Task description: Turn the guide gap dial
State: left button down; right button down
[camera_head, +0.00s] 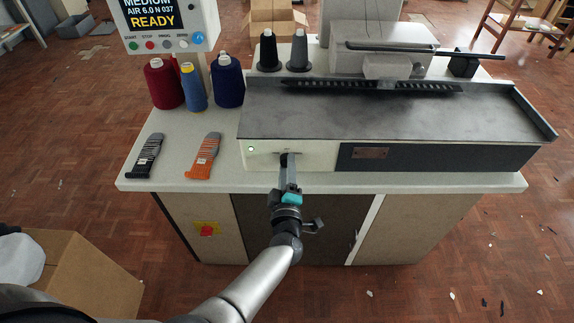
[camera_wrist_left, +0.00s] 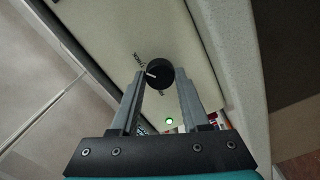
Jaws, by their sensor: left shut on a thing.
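The guide gap dial (camera_wrist_left: 159,73) is a round black knob with a white pointer line on the pale front panel, seen in the left wrist view. My left gripper (camera_wrist_left: 161,82) has a finger on each side of the dial and is shut on it. In the head view the left gripper (camera_head: 287,165) reaches the white front panel (camera_head: 262,156) of the machine, and its fingers largely hide the dial there. Small lettering beside the dial is partly visible but hard to read. My right gripper is not in view.
A green light (camera_head: 223,149) glows on the panel left of the gripper. Two knitted pieces, black (camera_head: 147,156) and orange (camera_head: 203,157), lie on the tabletop (camera_head: 178,128). Thread cones, including a dark red one (camera_head: 163,85), stand behind. An open box (camera_head: 85,262) stands at lower left.

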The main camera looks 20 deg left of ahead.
pick_arm(q)
jog(key=shift+m, duration=0.6)
jog(key=shift+c, duration=1.9)
grip_release()
jog(key=shift+s, duration=0.1)
jog(key=p+v, duration=0.2)
jog(key=v, duration=1.3)
